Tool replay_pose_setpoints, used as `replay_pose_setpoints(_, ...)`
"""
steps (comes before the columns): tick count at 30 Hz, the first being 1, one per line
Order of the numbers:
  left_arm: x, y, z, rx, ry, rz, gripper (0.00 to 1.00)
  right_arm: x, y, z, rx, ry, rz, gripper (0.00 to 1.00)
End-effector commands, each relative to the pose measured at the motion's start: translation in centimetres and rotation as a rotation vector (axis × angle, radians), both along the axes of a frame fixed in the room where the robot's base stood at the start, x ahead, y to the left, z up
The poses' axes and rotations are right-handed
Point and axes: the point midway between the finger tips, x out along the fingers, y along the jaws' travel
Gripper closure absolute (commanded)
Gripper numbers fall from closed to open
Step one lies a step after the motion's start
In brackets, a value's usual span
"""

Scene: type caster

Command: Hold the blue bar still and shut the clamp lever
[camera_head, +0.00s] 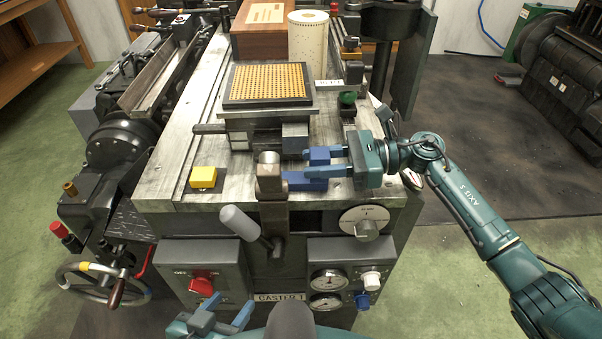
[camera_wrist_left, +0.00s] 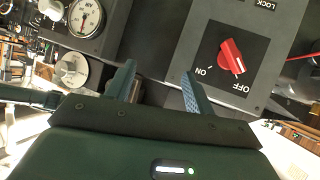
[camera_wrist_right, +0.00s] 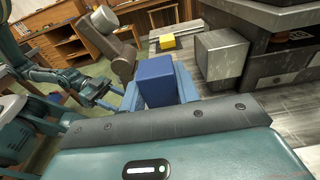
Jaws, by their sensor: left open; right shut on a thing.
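The blue bar (camera_head: 303,184) lies at the front of the machine's bed, beside the brown clamp post (camera_head: 272,205). My right gripper (camera_head: 312,164) is shut on it from the right; the bar also shows between the fingers in the right wrist view (camera_wrist_right: 155,80). The clamp lever (camera_head: 240,222) has a grey grip and sticks out to the upper left from the machine's front; it also shows in the right wrist view (camera_wrist_right: 103,19). My left gripper (camera_head: 222,314) is open and empty, low in front of the machine and below the lever.
A red switch (camera_head: 201,285) on a grey box is near my left gripper. Gauges (camera_head: 328,280) and a dial (camera_head: 365,222) are right of the lever. A yellow block (camera_head: 203,177) sits on the bed; a tray of brass-coloured type (camera_head: 267,82) stands behind.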

Motion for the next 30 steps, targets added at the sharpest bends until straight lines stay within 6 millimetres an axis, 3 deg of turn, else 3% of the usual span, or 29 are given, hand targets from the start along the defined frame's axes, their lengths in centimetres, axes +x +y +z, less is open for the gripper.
replay_pose_setpoints(9, 0.0, 0.0, 0.0, 0.0, 0.0, 0.001, 0.47, 0.0, 0.0, 0.0, 0.0, 0.0, 0.0, 0.92)
replay_pose_setpoints(11, 0.0, 0.0, 0.0, 0.002, 0.0, 0.0, 0.5, 0.0, 0.0, 0.0, 0.0, 0.0, 0.0, 0.92)
replay_pose_setpoints(16, 1.5, 1.9, 1.2, 0.165, -0.142, -0.044, 0.5, 0.0, 0.0, 0.0, 0.0, 0.0, 0.0, 0.92)
replay_pose_setpoints(20, 4.4, 4.9, 4.8, 0.538, -0.456, -0.148, 0.5, 0.0, 0.0, 0.0, 0.0, 0.0, 0.0, 0.92)
replay_pose_setpoints(23, 6.1, 6.5, 8.9, 0.933, -0.78, -0.266, 0.5, 0.0, 0.0, 0.0, 0.0, 0.0, 0.0, 0.92)
replay_pose_setpoints(27, 6.6, 6.5, 13.4, 1.488, -1.233, -0.445, 0.5, 0.0, 0.0, 0.0, 0.0, 0.0, 0.0, 0.92)
replay_pose_setpoints(30, 6.0, 6.1, 14.9, 1.817, -1.52, -0.565, 0.5, 0.0, 0.0, 0.0, 0.0, 0.0, 0.0, 0.92)
